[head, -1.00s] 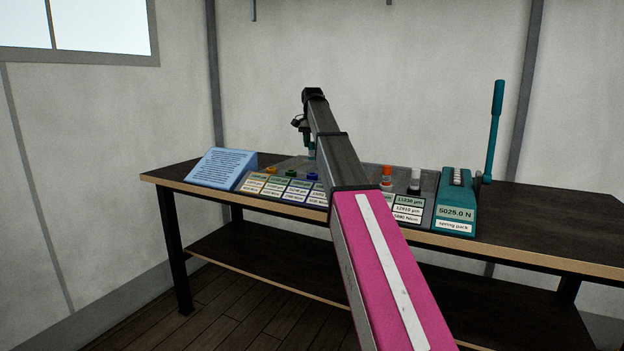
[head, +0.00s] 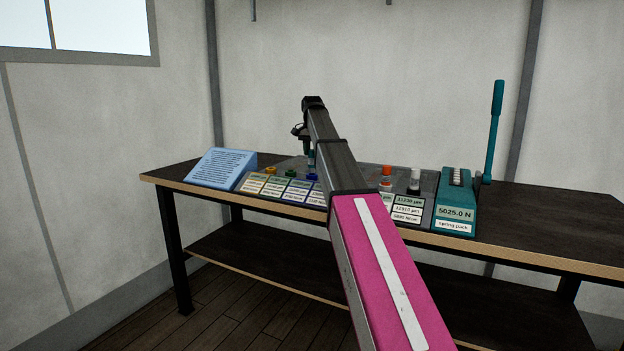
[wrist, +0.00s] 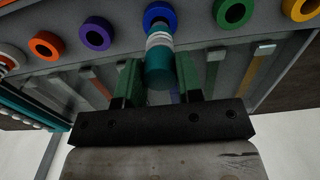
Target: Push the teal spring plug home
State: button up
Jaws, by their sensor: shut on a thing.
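My gripper (wrist: 171,82) is shut on the teal spring plug (wrist: 160,68), a teal cylinder with white rings at its far end, held between green finger pads. In the wrist view, the plug's ringed end is close to the blue ring (wrist: 159,15) and overlaps its lower edge. I cannot tell whether the plug has entered any opening. In the head view, my gripper (head: 309,147) is low over the grey panel on the bench, above and near the blue ring (head: 312,177). The plug there is small and partly merged with the gripper.
Orange (wrist: 47,45), purple (wrist: 97,33), green (wrist: 233,12) and yellow (wrist: 300,8) rings flank the blue one. A teal spring pack unit (head: 456,207) with an upright lever (head: 495,125) stands at right. A blue sloped text board (head: 221,168) stands at left. The bench's right end is clear.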

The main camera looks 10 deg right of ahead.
aim_at(312, 157)
jog(key=shift+f, duration=1.5)
dwell(0.6)
jog(key=o, duration=1.1)
notch_tip(312, 157, up, 10)
jog(key=shift+f, duration=0.25)
jog(key=shift+r, duration=0.7)
jog(key=shift+s, duration=0.1)
